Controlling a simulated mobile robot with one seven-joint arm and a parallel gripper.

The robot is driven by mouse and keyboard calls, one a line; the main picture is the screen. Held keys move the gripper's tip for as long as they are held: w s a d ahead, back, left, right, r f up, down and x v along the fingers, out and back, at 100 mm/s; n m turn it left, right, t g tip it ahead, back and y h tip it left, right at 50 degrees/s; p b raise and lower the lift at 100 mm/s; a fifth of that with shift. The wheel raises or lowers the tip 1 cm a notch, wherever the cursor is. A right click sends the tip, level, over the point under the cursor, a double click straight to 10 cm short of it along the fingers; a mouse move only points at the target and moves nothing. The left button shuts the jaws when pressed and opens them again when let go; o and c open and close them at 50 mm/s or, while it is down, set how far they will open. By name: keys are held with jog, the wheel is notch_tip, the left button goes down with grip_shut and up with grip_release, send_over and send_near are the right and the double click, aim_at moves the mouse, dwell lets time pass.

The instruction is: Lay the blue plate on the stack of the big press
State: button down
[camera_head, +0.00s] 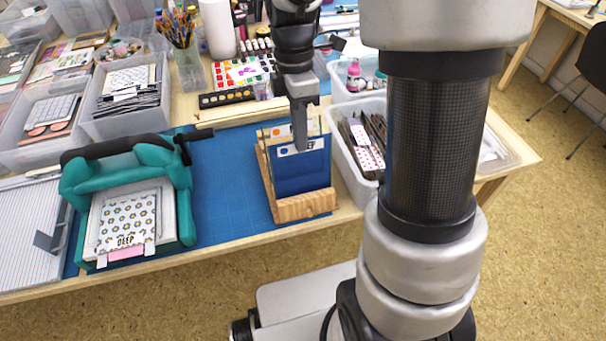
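The blue plate (301,177) stands upright, leaning slightly, in a wooden rack (306,207). It has a white label strip with a blue dot and partly covered lettering along its top. My gripper (300,143) points down at the plate's top edge, with a finger overlapping the label. I see the fingers nearly edge-on, so whether they are apart or closed on the plate is unclear. The big teal press (178,190) stands on the left. On its bed lies a stack (128,222) topped by a white floral-patterned sheet marked "DEEP", with a pink tab at its front.
Another plate with a pale, orange-dotted label (270,132) shows behind the blue one. A clear bin of patterned pieces (345,160) is close right of the rack. Blue mat (226,187) lies bare between press and rack. The press's dark handle (196,135) sticks out right.

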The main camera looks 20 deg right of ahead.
jog(key=shift+r, duration=0.15)
notch_tip(320, 180, up, 7)
jog(key=w+p, duration=0.1)
jog(key=p, duration=0.5)
jog(key=shift+w+p, duration=0.15)
jog(key=shift+p, duration=0.25)
